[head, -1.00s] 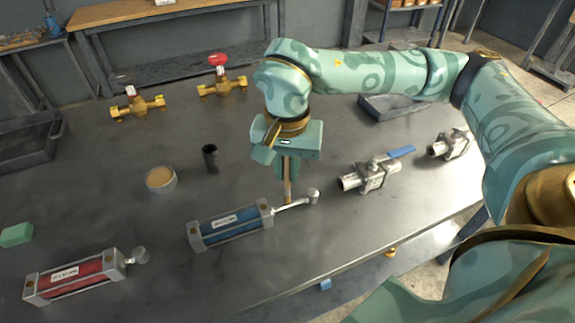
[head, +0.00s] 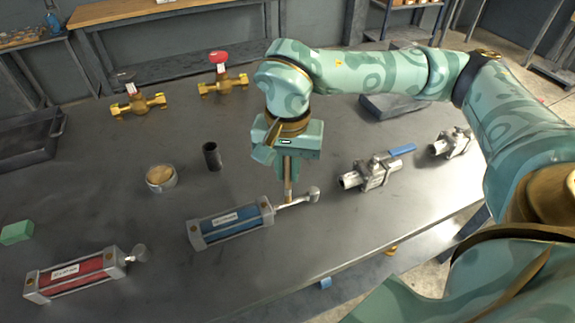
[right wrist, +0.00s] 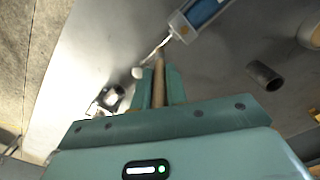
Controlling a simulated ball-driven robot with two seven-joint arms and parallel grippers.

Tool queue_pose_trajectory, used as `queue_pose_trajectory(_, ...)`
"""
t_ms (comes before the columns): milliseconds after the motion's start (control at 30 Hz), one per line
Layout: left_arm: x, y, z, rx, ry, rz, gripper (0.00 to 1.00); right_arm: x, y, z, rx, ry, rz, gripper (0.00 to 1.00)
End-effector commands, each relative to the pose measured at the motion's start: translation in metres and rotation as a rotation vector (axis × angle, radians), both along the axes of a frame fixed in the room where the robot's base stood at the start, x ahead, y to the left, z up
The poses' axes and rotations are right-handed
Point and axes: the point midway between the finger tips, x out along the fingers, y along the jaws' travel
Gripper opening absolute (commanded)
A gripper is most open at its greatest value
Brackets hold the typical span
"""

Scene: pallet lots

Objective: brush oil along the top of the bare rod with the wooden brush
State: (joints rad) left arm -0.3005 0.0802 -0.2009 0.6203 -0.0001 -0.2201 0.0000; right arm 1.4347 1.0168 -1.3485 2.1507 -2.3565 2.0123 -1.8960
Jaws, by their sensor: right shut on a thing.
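The blue cylinder (head: 229,224) lies on the dark table with its bare rod (head: 297,201) sticking out to the right, ending in a round eye. My right gripper (head: 287,164) is shut on the wooden brush (head: 288,190) and holds it upright, tip down, at the rod. In the right wrist view the brush (right wrist: 158,85) stands between the fingers, its far end by the rod (right wrist: 155,53). I cannot tell whether the tip touches the rod. A red cylinder (head: 75,274) lies at the front left with only a short rod end showing. My left gripper is not in view.
A round tin (head: 161,177) and a dark upright cup (head: 212,157) stand behind the blue cylinder. Valves (head: 370,174) lie to the right, and brass valves (head: 138,104) at the back left. A green block (head: 16,233) and dark trays (head: 395,106) are near the edges.

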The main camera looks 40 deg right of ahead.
Motion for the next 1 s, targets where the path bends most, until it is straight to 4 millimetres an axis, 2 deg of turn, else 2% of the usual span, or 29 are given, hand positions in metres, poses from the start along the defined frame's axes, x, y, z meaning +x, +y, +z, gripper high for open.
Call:
queue_pose_trajectory(433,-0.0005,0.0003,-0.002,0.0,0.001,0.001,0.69,-0.0001,-0.0001,-0.0054,0.0,0.0,0.0,0.0)
queue_pose_trajectory(700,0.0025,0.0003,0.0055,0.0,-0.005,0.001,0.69,-0.0006,-0.0002,-0.0019,-0.001,0.0,-0.002,0.0)
queue_pose_trajectory(1000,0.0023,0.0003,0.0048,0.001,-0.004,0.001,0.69,-0.0005,-0.0006,-0.0037,-0.001,0.001,-0.001,0.0)
